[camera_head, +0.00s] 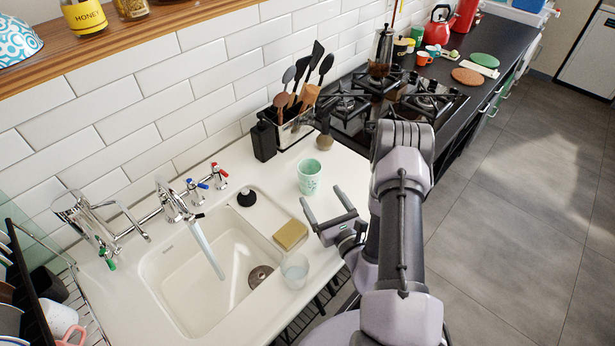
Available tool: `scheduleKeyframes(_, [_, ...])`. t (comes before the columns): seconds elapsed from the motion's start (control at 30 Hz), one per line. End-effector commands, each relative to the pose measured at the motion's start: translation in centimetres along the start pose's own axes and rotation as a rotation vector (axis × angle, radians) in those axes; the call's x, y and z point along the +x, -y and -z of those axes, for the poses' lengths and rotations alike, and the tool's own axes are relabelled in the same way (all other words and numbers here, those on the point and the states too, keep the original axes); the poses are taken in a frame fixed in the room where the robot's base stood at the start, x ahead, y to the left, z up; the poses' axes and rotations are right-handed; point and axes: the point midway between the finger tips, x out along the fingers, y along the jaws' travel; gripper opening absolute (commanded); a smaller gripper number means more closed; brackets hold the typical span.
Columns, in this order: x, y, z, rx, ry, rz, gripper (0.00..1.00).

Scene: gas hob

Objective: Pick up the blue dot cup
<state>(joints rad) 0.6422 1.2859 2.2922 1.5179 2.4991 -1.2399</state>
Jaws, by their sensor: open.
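My gripper (322,195) is open and empty over the right part of the sink counter. Its fingers point toward the back, just in front of a pale mint-green cup (310,177). The mint cup stands upright on the white counter and has a small dark mark on its side. A clear, slightly bluish cup (295,270) stands by the sink's right edge, to the left of my gripper. A blue-and-white patterned bowl-like vessel (17,41) is on the wooden shelf at top left. I cannot tell which of these is the blue dot cup.
A yellow sponge (291,234) lies between the sink (215,265) and my gripper. The faucet (175,203) rises behind the sink. A utensil holder (291,130) stands behind the mint cup. The gas hob (430,98) is at the back right, with small cups beyond it.

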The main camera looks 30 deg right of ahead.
Motion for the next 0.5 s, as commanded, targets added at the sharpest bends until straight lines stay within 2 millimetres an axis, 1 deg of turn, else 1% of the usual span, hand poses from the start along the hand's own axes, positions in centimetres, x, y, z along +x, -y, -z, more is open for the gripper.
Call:
scheduleKeyframes(0.03, [1.3,-0.2,0.0,-0.005,0.004,-0.007,0.84])
scheduleKeyframes(0.1, [3.1,-0.2,0.0,-0.003,0.005,-0.007,0.84])
scheduleKeyframes(0.2, [5.3,-0.1,0.0,-0.002,0.004,-0.005,0.84])
scheduleKeyframes(0.3, [6.6,-0.2,0.0,-0.001,0.002,-0.006,0.84])
scheduleKeyframes(0.43, [7.9,0.0,0.0,-0.001,0.003,-0.005,0.84])
scheduleKeyframes(0.5, [9.4,0.1,0.1,-0.002,0.005,-0.005,0.84])
